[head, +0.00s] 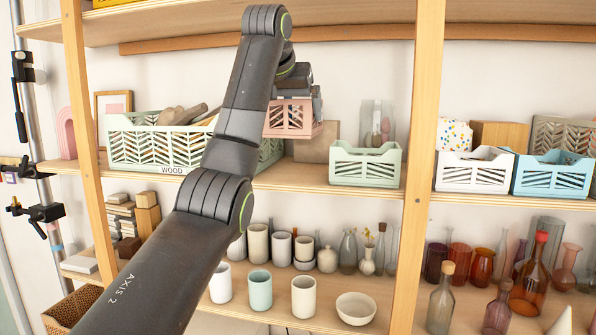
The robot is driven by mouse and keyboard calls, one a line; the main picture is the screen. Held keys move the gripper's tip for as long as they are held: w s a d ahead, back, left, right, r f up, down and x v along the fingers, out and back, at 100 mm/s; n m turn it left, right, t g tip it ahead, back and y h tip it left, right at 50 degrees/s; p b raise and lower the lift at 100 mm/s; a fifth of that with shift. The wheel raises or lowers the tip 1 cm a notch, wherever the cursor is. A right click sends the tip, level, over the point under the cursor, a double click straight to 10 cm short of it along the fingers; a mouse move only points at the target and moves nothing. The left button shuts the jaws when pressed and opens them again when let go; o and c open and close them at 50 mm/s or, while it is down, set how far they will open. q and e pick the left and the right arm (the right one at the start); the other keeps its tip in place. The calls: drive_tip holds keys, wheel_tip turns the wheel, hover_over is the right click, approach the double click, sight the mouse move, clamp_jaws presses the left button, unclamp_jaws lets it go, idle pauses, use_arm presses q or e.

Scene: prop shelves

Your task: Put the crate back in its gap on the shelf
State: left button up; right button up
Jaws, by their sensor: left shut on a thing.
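A small pink crate (290,119) with a slatted front hangs in my left gripper (300,92), which is shut on it. The crate is in front of the middle shelf board (300,176) or above it; how deep it sits is hard to tell. Below it, a bare stretch of board lies between the large mint crate (135,144) labelled WOOD and a small mint crate (366,164). My left arm hides part of the large crate. The fingertips are mostly hidden. My right gripper is not in view.
A beige block (318,143) stands behind the held crate, with glass jars (377,122) to its right. A wooden upright (419,150) stands right of the small mint crate. White (470,170) and blue (548,175) crates lie beyond it. Cups (260,290) and vases fill the shelf below.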

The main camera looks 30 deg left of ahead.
sight(285, 123)
use_arm(q)
drive_tip(key=f, duration=0.1)
drive_tip(key=s+f, duration=0.1)
drive_tip(key=f, duration=0.1)
drive_tip(key=f+p, duration=0.1)
drive_tip(key=shift+s+d+f, duration=0.15)
drive_tip(key=shift+s+f, duration=0.1)
drive_tip(key=shift+w+f, duration=0.35)
drive_tip(key=shift+f, duration=0.3)
drive_tip(key=shift+s+f+p, duration=0.1)
drive_tip(key=shift+f+p, duration=0.5)
drive_tip(key=shift+f, duration=0.35)
drive_tip(key=shift+s+f, duration=0.1)
drive_tip(key=shift+f, duration=0.7)
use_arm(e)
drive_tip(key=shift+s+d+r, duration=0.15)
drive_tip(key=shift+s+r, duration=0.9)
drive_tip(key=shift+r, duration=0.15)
use_arm(q)
drive_tip(key=o, duration=0.6)
drive_tip(key=shift+f, duration=0.15)
drive_tip(key=shift+c, duration=0.2)
drive_tip(key=shift+o, duration=0.3)
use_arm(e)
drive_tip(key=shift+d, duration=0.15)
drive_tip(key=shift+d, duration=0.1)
